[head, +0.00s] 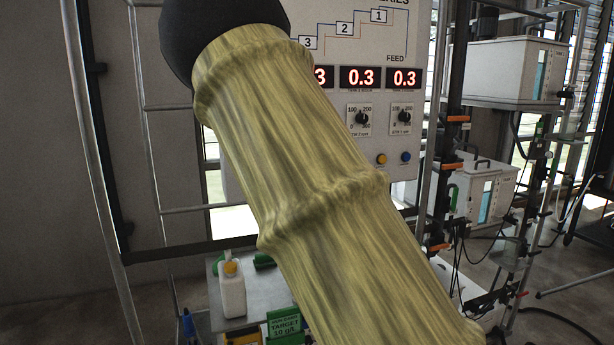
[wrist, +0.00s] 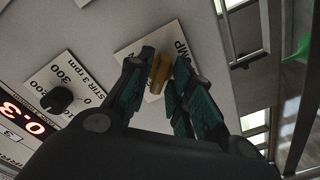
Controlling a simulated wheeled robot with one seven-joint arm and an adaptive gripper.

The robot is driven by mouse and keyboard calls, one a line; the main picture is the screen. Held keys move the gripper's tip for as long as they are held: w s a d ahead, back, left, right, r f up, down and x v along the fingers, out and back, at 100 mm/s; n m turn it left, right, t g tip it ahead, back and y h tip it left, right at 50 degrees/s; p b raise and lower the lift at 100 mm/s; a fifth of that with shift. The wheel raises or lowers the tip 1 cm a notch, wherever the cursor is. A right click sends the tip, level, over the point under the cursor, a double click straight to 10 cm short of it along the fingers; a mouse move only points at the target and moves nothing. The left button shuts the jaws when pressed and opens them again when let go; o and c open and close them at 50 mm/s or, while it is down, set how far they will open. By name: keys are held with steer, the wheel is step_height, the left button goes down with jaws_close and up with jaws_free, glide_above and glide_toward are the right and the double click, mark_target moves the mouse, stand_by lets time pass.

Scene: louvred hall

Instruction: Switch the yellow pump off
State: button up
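In the wrist view, a yellow-orange switch handle (wrist: 156,76) stands out from a white plate (wrist: 175,42) on the panel; the plate's lettering is partly hidden and ends in "MP". My gripper (wrist: 162,68) is at the switch, with one dark green-padded finger on each side of the handle. The tips are close to it. I cannot tell whether they touch it or leave a gap. In the head view, my sleeved arm crosses the panel and hides my gripper and that part of it.
Beside the switch is a black stirrer 3 dial (wrist: 57,99) and a red display (wrist: 22,117). The head view shows two more dials, a round yellow knob (head: 381,159) and a blue one (head: 405,157). A bottle (head: 232,290) stands on the low table; tanks (head: 515,72) stand right.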

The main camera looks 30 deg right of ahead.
stand_by(0.3)
steer(key=v, duration=1.2)
